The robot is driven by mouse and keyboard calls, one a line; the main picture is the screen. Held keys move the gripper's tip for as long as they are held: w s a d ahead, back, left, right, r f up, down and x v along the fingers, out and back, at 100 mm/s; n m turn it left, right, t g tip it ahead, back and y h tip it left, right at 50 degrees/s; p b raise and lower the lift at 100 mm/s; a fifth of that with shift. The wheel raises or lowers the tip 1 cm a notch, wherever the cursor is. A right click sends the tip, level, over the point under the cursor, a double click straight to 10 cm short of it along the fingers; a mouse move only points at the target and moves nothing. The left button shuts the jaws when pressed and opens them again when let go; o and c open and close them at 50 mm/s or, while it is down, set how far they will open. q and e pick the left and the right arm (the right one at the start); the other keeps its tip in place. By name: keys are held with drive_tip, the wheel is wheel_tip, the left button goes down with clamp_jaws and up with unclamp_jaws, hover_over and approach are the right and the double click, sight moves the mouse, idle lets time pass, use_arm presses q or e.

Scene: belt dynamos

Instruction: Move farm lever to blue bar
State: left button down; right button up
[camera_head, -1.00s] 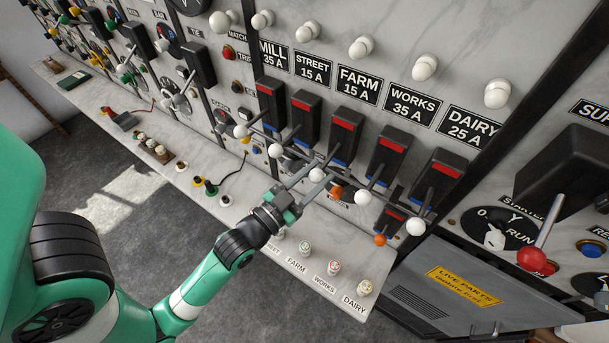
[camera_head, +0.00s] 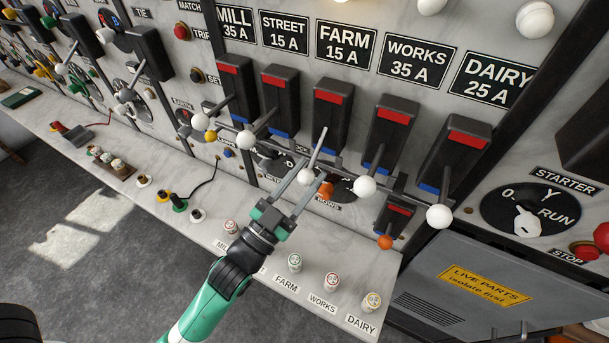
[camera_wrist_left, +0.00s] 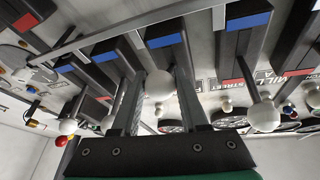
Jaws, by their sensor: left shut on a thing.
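The farm lever's white ball (camera_head: 306,177) sticks out low in front of the black farm switch box (camera_head: 326,122), under the FARM 15 A label (camera_head: 346,44). The box has a red bar (camera_head: 333,90) near its top. My left gripper (camera_head: 304,182) comes from below and is shut on the lever at its ball. In the left wrist view the ball (camera_wrist_left: 159,85) sits between the two long fingers, and a blue bar (camera_wrist_left: 165,40) shows on the box beyond it. Parts of the lever's rod are hidden by the fingers. My right gripper is not in view.
The street lever's ball (camera_head: 246,140) and the works lever's ball (camera_head: 365,186) stand close on either side. A metal rail (camera_head: 385,183) runs across the switches. An orange ball (camera_head: 386,242) sits lower right. The marble ledge (camera_head: 215,250) carries several small labelled knobs.

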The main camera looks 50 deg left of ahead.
use_arm(q)
drive_tip(key=shift+f, duration=0.2)
drive_tip(key=shift+c, duration=2.2)
unclamp_jaws()
drive_tip(key=shift+r, duration=0.1)
drive_tip(key=b+v, duration=0.5)
drive_tip(key=v, duration=0.6)
drive_tip(key=shift+s, duration=0.3)
drive_tip(key=shift+d, duration=0.1)
